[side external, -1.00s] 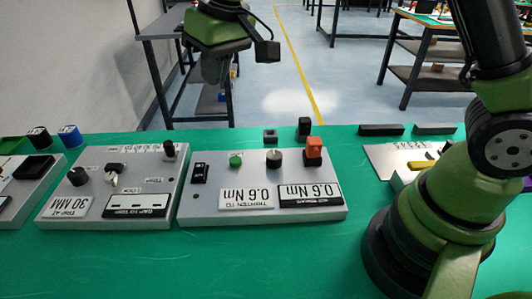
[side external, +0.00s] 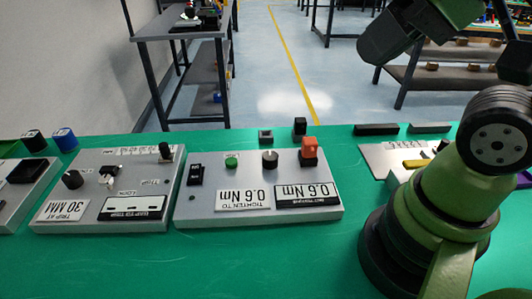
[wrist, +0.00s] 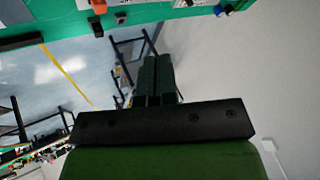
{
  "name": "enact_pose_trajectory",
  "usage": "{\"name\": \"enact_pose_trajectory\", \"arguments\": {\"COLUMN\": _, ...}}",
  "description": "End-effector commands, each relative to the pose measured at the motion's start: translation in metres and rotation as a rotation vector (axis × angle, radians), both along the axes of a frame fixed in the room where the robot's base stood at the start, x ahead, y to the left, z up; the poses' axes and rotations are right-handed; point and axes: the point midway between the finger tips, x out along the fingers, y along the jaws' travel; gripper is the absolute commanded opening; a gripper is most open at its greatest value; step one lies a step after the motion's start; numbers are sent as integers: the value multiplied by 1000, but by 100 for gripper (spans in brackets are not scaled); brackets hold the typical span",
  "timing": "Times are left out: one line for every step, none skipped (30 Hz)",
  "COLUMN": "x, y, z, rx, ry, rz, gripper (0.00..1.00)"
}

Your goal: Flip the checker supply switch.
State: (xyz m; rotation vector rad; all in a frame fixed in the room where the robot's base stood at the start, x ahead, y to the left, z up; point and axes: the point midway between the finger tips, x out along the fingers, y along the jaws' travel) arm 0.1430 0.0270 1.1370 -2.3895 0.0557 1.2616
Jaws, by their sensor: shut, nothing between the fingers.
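The middle grey panel carries "0.6 Nm" labels, and its casing (side external: 250,220) lies flat on the green table. A black rocker switch (side external: 195,175) sits at its left end; its position is too small to read. Which switch is the checker supply is not readable. My gripper (side external: 374,46) is shut and empty, high above the table's back right; it also shows in the wrist view (wrist: 155,78).
An orange block on a black base (side external: 309,150) stands at the middle panel's back right. Small black blocks (side external: 299,126) stand behind it. Black and blue spools (side external: 65,140) stand at the left. The green table's front (side external: 200,265) is clear.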

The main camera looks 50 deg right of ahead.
Motion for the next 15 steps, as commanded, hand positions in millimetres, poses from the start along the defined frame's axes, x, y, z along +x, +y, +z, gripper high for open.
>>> {"name": "enact_pose_trajectory", "arguments": {"x": 0, "y": 0, "z": 0, "rx": 0, "ry": 0, "rz": 0, "gripper": 0}}
{"name": "enact_pose_trajectory", "arguments": {"x": 0, "y": 0, "z": 0, "rx": 0, "ry": 0, "rz": 0, "gripper": 0}}
{"name": "enact_pose_trajectory", "arguments": {"x": 0, "y": 0, "z": 0, "rx": -1, "ry": 0, "rz": 1, "gripper": 0}}
{"name": "enact_pose_trajectory", "arguments": {"x": 0, "y": 0, "z": 0, "rx": -1, "ry": 0, "rz": 1, "gripper": 0}}
{"name": "enact_pose_trajectory", "arguments": {"x": 1, "y": 0, "z": 0, "rx": -1, "ry": 1, "rz": 2, "gripper": 0}}
{"name": "enact_pose_trajectory", "arguments": {"x": 2, "y": 0, "z": 1, "rx": -3, "ry": 1, "rz": 5, "gripper": 0}}
{"name": "enact_pose_trajectory", "arguments": {"x": 3, "y": 0, "z": 1, "rx": -7, "ry": 2, "rz": 10, "gripper": 0}}
{"name": "enact_pose_trajectory", "arguments": {"x": 5, "y": 0, "z": 2, "rx": -12, "ry": 4, "rz": 17, "gripper": 0}}
{"name": "enact_pose_trajectory", "arguments": {"x": 8, "y": 1, "z": 3, "rx": -19, "ry": 9, "rz": 32, "gripper": 0}}
{"name": "enact_pose_trajectory", "arguments": {"x": 12, "y": 1, "z": 4, "rx": -28, "ry": 13, "rz": 45, "gripper": 0}}
{"name": "enact_pose_trajectory", "arguments": {"x": 16, "y": 2, "z": 6, "rx": -38, "ry": 16, "rz": 62, "gripper": 0}}
{"name": "enact_pose_trajectory", "arguments": {"x": 24, "y": 3, "z": 7, "rx": -55, "ry": 23, "rz": 87, "gripper": 0}}
{"name": "enact_pose_trajectory", "arguments": {"x": 30, "y": 3, "z": 8, "rx": -69, "ry": 29, "rz": 110, "gripper": 0}}
{"name": "enact_pose_trajectory", "arguments": {"x": 37, "y": 4, "z": 9, "rx": -85, "ry": 35, "rz": 136, "gripper": 0}}
{"name": "enact_pose_trajectory", "arguments": {"x": 47, "y": 6, "z": 10, "rx": -107, "ry": 42, "rz": 173, "gripper": 0}}
